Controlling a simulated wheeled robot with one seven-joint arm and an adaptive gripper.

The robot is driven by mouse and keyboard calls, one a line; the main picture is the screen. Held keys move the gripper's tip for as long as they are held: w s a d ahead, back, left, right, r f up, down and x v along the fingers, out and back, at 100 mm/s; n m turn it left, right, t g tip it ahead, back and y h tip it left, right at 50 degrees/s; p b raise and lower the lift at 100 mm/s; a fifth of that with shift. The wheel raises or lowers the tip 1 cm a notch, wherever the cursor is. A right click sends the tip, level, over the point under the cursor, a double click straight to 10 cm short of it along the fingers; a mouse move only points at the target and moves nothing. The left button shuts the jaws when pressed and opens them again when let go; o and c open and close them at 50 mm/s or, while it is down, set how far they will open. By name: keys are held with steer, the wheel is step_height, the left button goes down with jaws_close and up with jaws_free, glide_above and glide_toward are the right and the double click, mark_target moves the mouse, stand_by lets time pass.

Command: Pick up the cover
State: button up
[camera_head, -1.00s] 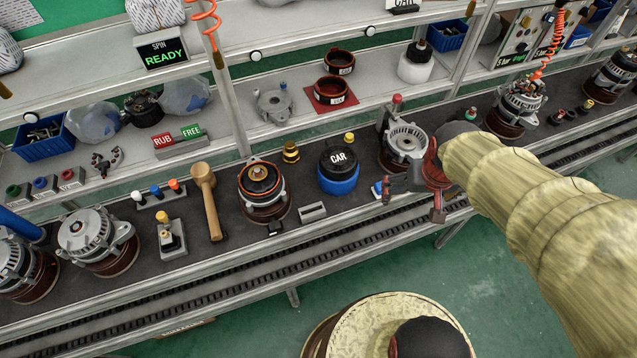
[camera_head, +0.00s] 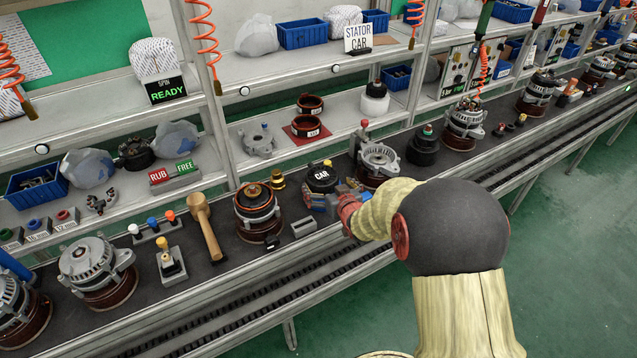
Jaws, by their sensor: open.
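A grey slotted metal alternator housing (camera_head: 379,157), which looks like a cover, sits in a stand with a red knob on the dark bench, just behind and right of my gripper. A similar grey cast piece (camera_head: 259,141) lies on the shelf; I cannot tell which is the cover meant. My gripper (camera_head: 324,199) is open, low over the bench, at the front of a black-topped round container marked CAR (camera_head: 322,176). Its fingers overlap the container's blue lower part in view. I cannot tell whether they touch it. My arm hides part of the bench.
An open alternator with copper windings (camera_head: 257,207), a small grey block (camera_head: 303,227) and a wooden mallet (camera_head: 205,226) stand left of my gripper. A black round part (camera_head: 423,147) stands to the right. The shelf's upright posts rise behind. A conveyor runs along the front.

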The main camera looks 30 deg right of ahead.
mark_target(324, 181)
steer(key=b+x, duration=0.2)
steer(key=x, duration=0.4)
steer(key=shift+w+d+f+b, duration=0.1)
steer(key=shift+w+d+b, duration=0.05)
steer(key=shift+b, duration=0.15)
steer(key=shift+w, duration=0.2)
steer(key=shift+c, duration=0.8)
steer(key=c, duration=0.9)
